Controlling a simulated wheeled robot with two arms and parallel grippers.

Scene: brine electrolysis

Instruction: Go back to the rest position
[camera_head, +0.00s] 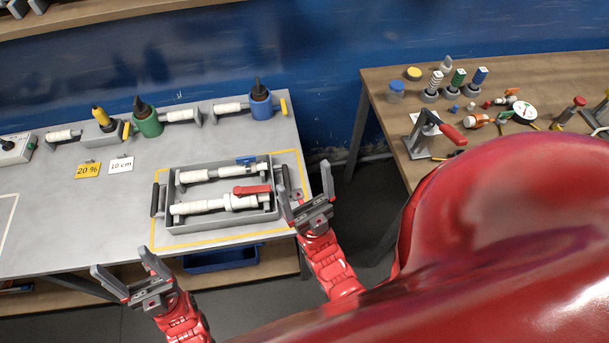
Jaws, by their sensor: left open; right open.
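My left gripper (124,277) is open and empty, in front of the grey table's near edge at the lower left. My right gripper (306,190) is open and empty, just beside the right end of the grey tray (222,226). Whether it touches the tray or its handle I cannot tell. The tray lies inside a yellow outline on the grey table (60,222) and holds white tubular parts (205,206), one with a red lever (252,190). My red body covers the lower right of the view.
A wooden table (387,127) at right carries small bottles and tools. A blue bin (221,258) sits below the grey table.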

